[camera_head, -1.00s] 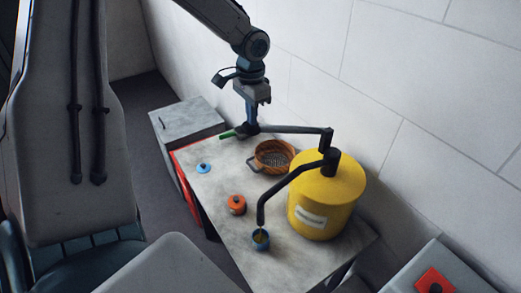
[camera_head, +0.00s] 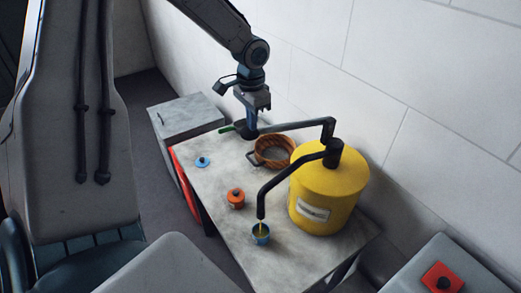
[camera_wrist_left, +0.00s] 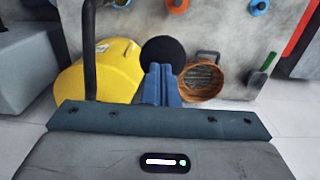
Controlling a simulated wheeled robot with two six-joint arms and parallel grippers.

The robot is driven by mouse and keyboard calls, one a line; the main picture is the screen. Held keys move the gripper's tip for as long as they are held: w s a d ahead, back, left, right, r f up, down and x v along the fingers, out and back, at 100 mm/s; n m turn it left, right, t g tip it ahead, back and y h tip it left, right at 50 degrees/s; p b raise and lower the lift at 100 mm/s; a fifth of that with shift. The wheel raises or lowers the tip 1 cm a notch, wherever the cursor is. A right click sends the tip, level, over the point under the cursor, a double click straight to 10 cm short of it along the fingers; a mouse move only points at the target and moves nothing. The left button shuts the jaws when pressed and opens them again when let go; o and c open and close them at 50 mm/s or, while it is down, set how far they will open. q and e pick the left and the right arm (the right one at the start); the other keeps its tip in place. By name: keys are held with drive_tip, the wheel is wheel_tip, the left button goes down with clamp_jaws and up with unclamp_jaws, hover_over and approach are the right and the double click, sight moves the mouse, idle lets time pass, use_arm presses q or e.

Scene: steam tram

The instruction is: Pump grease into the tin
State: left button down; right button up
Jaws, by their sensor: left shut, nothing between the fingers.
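A yellow drum (camera_head: 325,199) stands on a grey table, with a black pump on top. Its black spout (camera_head: 264,197) curves down over a small blue tin (camera_head: 261,238). A thin yellow strand of grease shows between spout and tin. A black lever (camera_head: 295,129) runs left from the pump to a round black knob, seen in the left wrist view (camera_wrist_left: 163,53). My left gripper (camera_head: 251,122) is shut, its blue fingers pointing down at the knob; I cannot tell whether they touch it. The right gripper is not in view.
An orange pot (camera_head: 236,199), a small blue lid (camera_head: 203,162) and a brown sieve-like basket (camera_head: 273,152) sit on the table. A green-handled tool (camera_head: 227,129) lies by the lever end. A wall is close behind; a grey cabinet (camera_head: 185,122) stands at left.

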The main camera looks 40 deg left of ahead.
use_arm(q)
drive_tip(key=shift+f+b, duration=1.2)
drive_tip(key=shift+f, duration=0.65)
wheel_tip(320, 180, up, 10)
drive_tip(key=p, duration=0.8)
drive_tip(key=shift+r, duration=1.15)
drive_tip(key=shift+f+b, duration=2.4)
drive_tip(key=shift+f, duration=1.55)
drive_tip(key=shift+f+b, duration=1.7)
drive_tip(key=shift+f, duration=0.6)
wheel_tip(320, 180, up, 10)
drive_tip(key=p, duration=0.8)
drive_tip(key=shift+r, duration=1.3)
